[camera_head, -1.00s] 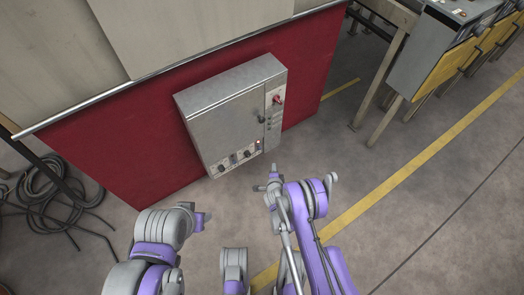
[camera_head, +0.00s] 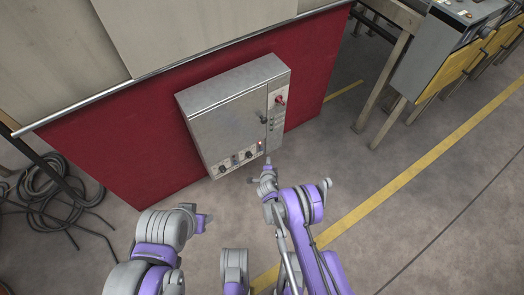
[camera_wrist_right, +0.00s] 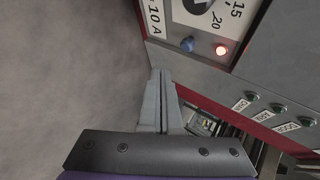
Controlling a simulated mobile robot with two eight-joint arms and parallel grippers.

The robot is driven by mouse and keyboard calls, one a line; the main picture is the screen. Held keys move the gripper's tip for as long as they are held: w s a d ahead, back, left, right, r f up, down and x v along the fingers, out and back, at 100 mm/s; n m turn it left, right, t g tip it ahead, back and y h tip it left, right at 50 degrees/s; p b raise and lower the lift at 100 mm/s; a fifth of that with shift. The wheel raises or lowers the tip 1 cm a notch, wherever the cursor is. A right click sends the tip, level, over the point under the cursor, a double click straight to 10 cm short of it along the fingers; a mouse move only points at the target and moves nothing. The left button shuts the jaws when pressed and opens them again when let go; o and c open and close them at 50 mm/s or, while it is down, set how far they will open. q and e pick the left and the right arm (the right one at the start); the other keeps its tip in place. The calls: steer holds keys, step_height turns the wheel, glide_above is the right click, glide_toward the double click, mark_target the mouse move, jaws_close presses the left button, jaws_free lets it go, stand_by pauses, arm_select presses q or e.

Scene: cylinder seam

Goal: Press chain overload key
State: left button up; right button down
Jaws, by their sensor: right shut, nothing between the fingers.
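A grey metal control box (camera_head: 225,108) is mounted on the red panel, with dark knobs and a lit red lamp (camera_head: 259,144) low on its front. In the right wrist view, the glowing lamp (camera_wrist_right: 221,50) sits beside a blue button (camera_wrist_right: 193,42), below a dial marked 15 and 20 and a "10 A" label. Contact is unclear. My left gripper (camera_head: 205,218) is lower left, its jaws unclear.
Several green buttons with white labels (camera_wrist_right: 278,107) line a grey strip in the wrist view. A red switch (camera_head: 280,100) is on the box's right side. Black cables (camera_head: 55,200) lie on the floor at left. A grey-and-yellow console (camera_head: 440,60) stands at right. Floor between is clear.

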mark_target(261, 149)
steer(key=shift+w+a+b, duration=0.45)
steer(key=shift+w+a, duration=0.5)
steer(key=shift+w, duration=0.3)
stand_by(1.2)
steer(key=shift+w+a, duration=0.2)
steer(key=shift+w, duration=0.1)
steer(key=shift+w+a+b, duration=0.3)
steer(key=shift+w+b, duration=0.1)
steer(key=shift+b, duration=0.2)
stand_by(0.6)
steer(key=shift+s+d+p, duration=0.4)
steer(key=shift+s+d, duration=0.1)
steer(key=shift+s, duration=0.25)
